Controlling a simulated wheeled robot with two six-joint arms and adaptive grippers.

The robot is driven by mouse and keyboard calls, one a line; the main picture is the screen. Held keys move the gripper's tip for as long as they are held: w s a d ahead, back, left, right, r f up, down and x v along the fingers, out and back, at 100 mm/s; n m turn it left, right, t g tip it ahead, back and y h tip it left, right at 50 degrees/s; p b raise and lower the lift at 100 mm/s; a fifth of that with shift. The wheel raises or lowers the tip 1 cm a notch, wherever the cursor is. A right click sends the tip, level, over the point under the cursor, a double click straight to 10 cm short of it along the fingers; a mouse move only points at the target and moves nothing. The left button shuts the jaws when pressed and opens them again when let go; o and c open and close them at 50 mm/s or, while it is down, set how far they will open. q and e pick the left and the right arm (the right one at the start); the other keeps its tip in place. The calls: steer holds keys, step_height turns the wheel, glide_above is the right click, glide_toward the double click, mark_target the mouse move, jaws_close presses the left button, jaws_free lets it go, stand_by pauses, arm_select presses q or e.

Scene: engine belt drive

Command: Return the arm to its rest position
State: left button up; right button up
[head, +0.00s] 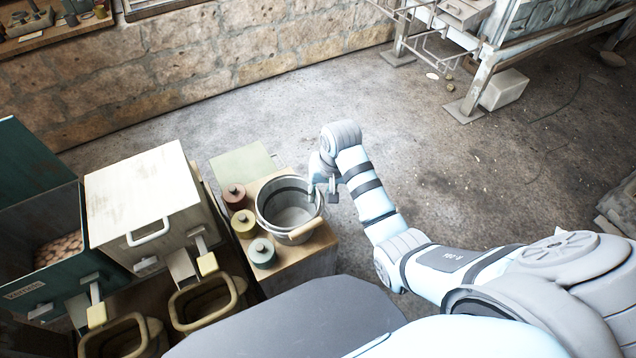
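My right arm comes in from the right and bends at an upper joint. My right gripper (322,196) points down at the right rim of a grey metal bucket (291,205). Its two fingers look spread apart, one over the rim and one outside it. I cannot tell whether either finger touches the bucket. The gripper holds nothing that I can see. The bucket stands upright, looks empty inside, and its wooden handle grip hangs at its front right. My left gripper is not in view.
The bucket stands on a wooden stand (309,262) beside several lidded pots, red, yellow and grey-green. A cream bin (150,197) and a dark green bin (36,225) stand at left. A metal rack (483,75) is at the upper right. The middle floor is clear.

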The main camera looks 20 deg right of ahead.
steer(key=shift+v, duration=0.85)
steer(key=s+d+f+n+t+h, duration=0.15)
steer(key=s+n, duration=0.45)
steer(key=s, duration=1.9)
step_height(320, 180, down, 21)
steer(key=s+d+g, duration=0.1)
steer(key=s+d, duration=0.1)
steer(key=d, duration=0.1)
steer(key=s+f+m+g, duration=0.1)
steer(key=s+f, duration=1)
steer(key=s, duration=0.2)
steer(key=shift+s+d+f, duration=0.2)
steer(key=shift+s+f, duration=0.1)
